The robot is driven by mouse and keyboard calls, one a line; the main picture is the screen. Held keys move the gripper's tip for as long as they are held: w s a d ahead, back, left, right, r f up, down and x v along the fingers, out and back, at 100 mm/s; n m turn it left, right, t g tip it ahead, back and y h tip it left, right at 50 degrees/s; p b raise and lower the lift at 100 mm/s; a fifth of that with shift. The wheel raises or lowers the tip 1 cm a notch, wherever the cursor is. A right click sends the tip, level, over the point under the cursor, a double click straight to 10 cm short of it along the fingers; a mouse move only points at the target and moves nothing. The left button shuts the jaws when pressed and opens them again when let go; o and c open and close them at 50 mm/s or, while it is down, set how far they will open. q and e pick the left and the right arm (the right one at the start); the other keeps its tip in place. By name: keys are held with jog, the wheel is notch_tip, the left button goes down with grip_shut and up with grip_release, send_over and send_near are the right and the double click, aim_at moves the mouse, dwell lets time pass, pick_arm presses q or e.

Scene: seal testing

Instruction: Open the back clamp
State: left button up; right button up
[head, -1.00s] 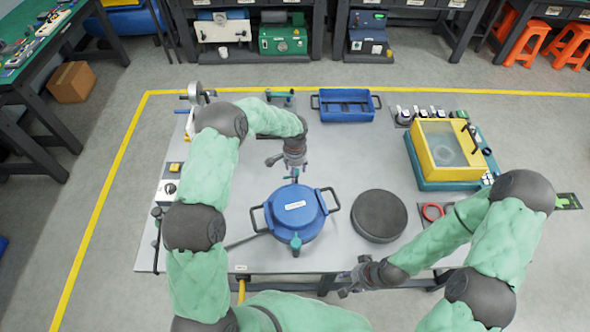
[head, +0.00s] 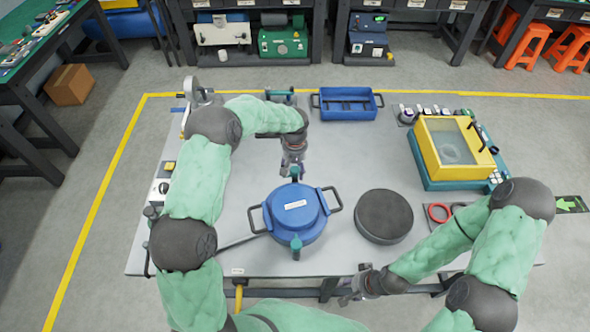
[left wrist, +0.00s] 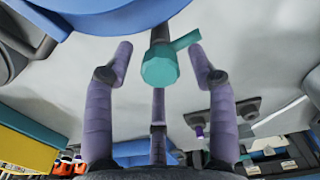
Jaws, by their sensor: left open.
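The blue round vessel (head: 297,213) with black side handles stands on the grey table. Its back clamp, with a teal end (head: 295,172), is at the far edge of the vessel. The front clamp (head: 296,247), also teal, is at the near edge. My left gripper (head: 293,166) is over the back clamp. In the left wrist view the clamp's teal end (left wrist: 160,66) lies between the spread purple fingers (left wrist: 164,62), with no clear contact. My right gripper (head: 352,288) is low at the table's front edge, apart from the vessel; its jaw opening is too small to judge.
A black round disc (head: 384,216) lies right of the vessel. A yellow-framed box (head: 454,148) stands at the right, a blue tray (head: 346,104) at the back, and red rings (head: 438,212) near the right arm. The table (head: 240,185) left of the vessel is largely clear.

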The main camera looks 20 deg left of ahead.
aim_at(295, 169)
pick_arm(q)
jog(key=c, duration=1)
jog(key=shift+m, duration=0.9)
jog(key=shift+c, duration=0.2)
jog(key=o, duration=1)
jog(key=shift+o, duration=0.2)
jog(key=shift+r+p, duration=1.9)
jog(key=shift+r, duration=1.6)
